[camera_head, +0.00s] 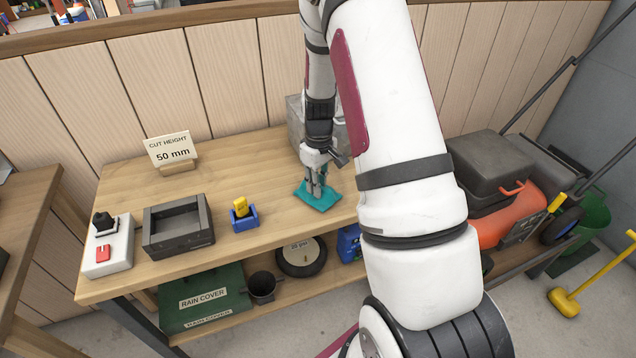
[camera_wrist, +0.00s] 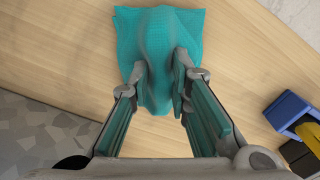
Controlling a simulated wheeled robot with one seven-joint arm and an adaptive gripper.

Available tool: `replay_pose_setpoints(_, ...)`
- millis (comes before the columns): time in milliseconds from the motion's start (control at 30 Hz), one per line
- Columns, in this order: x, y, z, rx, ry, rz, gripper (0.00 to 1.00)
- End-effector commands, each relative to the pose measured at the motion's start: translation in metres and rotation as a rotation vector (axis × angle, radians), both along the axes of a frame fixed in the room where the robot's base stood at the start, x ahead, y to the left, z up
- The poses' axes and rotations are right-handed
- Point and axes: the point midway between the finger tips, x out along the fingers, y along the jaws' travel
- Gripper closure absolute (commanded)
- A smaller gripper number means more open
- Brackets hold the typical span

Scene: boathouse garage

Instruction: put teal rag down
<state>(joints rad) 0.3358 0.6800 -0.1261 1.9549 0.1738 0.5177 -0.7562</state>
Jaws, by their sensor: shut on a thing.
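The teal rag (camera_head: 318,197) is at the wooden workbench top (camera_head: 270,165), right of the blue holder. My gripper (camera_head: 314,190) points down over the rag. In the wrist view the teal rag (camera_wrist: 158,50) is bunched up between the two fingers of my gripper (camera_wrist: 160,85), which are shut on it. Its outer part spreads flat, on or just above the wood; I cannot tell whether all of it touches. My arm hides part of the bench to the right.
On the bench stand a blue holder with a yellow piece (camera_head: 243,215), a dark open tray (camera_head: 178,228), a white switch box (camera_head: 108,247) and a "CUT HEIGHT 50 mm" sign (camera_head: 170,150). A grey metal box (camera_head: 298,118) stands behind my gripper. Bare wood lies left of the rag.

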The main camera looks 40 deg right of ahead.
Motion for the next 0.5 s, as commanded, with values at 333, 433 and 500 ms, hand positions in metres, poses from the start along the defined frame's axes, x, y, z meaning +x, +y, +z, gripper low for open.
replay_pose_setpoints(333,-0.0001,-0.0001,-0.0027,0.000,0.000,0.000,0.59)
replay_pose_setpoints(433,-0.0001,-0.0001,-0.0026,0.000,0.000,0.000,0.59)
replay_pose_setpoints(500,0.0000,-0.0001,-0.0026,0.000,0.000,0.000,0.59)
